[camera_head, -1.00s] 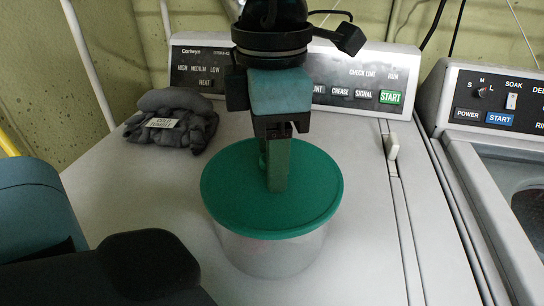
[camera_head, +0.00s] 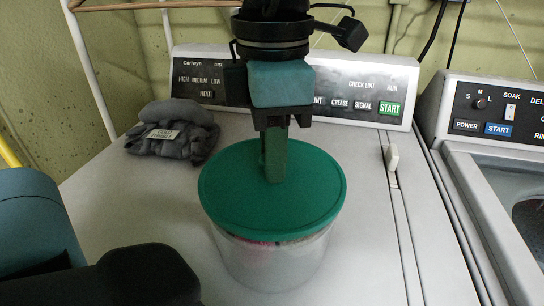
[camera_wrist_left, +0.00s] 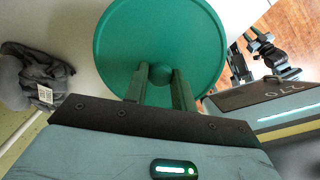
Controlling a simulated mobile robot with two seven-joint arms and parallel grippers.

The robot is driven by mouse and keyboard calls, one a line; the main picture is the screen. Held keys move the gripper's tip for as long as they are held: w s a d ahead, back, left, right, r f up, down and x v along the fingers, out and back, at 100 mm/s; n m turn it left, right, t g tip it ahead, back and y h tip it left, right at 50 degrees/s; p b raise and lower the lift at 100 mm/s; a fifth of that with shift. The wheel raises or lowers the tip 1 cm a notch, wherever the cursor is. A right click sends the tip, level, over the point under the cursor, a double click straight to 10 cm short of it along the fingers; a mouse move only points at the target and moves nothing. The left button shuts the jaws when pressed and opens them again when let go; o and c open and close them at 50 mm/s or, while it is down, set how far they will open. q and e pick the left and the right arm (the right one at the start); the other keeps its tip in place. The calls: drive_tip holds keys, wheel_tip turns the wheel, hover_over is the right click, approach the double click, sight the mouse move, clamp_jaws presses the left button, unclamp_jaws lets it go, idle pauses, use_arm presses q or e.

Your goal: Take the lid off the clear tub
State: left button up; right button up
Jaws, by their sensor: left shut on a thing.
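The clear tub (camera_head: 270,265) stands on top of the grey machine, and pinkish contents show through its wall just under the rim. Its round green lid (camera_head: 235,210) is over the tub's mouth; I cannot tell whether a small gap separates them. My left gripper (camera_head: 273,178) comes down from above and is shut at the lid's centre. In the left wrist view its two fingers (camera_wrist_left: 160,92) close on a small green knob (camera_wrist_left: 160,73) of the lid (camera_wrist_left: 125,40). A dark shape that seems to be my right gripper (camera_wrist_left: 262,48) shows small in that view, its fingers unclear.
A folded grey cloth (camera_head: 172,131) with a white tag lies left of the tub. A control panel (camera_head: 345,85) rises behind it. A second machine (camera_head: 500,120) with an open top stands at the right. The machine top right of the tub is mostly clear.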

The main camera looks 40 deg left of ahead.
use_arm(q)
wheel_tip(320, 180, up, 26)
drive_tip(key=p, duration=0.6)
